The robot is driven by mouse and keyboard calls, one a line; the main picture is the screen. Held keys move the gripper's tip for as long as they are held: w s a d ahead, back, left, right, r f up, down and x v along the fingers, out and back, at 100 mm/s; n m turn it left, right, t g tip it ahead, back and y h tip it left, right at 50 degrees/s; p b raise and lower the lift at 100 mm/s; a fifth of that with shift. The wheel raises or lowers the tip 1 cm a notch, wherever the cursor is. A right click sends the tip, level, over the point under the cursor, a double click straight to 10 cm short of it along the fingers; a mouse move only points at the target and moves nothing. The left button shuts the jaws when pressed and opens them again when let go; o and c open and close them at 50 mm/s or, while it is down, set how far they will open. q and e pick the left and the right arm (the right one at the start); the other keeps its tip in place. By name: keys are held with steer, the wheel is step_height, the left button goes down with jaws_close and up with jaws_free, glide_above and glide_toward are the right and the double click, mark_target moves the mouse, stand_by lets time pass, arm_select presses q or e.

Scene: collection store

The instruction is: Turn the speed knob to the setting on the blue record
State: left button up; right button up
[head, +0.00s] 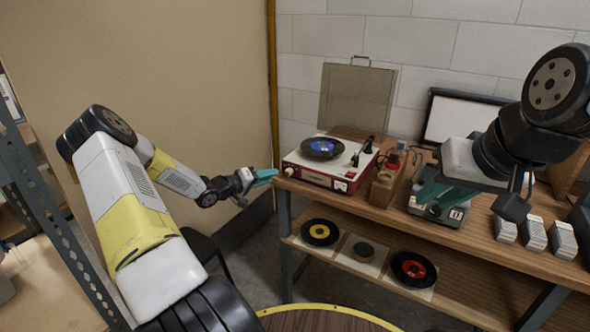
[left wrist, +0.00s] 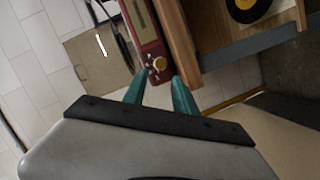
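The red and white record player (head: 318,175) stands at the left end of the bench with its lid up. The blue-labelled record (head: 321,148) lies on its platter; any setting printed on it is too small to read. The speed knob (left wrist: 160,63) is a small brassy knob on the player's red front in the left wrist view. My left gripper (head: 265,176) is just left of the player; its teal fingers (left wrist: 158,88) are apart, with the knob beyond the gap, apparently untouched. My right gripper (head: 432,194) hangs over the bench by a teal device; its fingers blend with it.
The wooden bench (head: 383,217) has a lower shelf with a yellow-labelled record (head: 320,232) and a red-labelled record (head: 413,269). A wooden block with red-topped items (head: 384,186) stands right of the player. Several small white boxes (head: 534,235) sit further right.

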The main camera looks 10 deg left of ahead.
mark_target(286, 172)
arm_select(q)
steer(key=x, duration=0.7)
steer(key=shift+w+d+f, duration=0.1)
steer(key=shift+c, duration=0.2)
jaws_close()
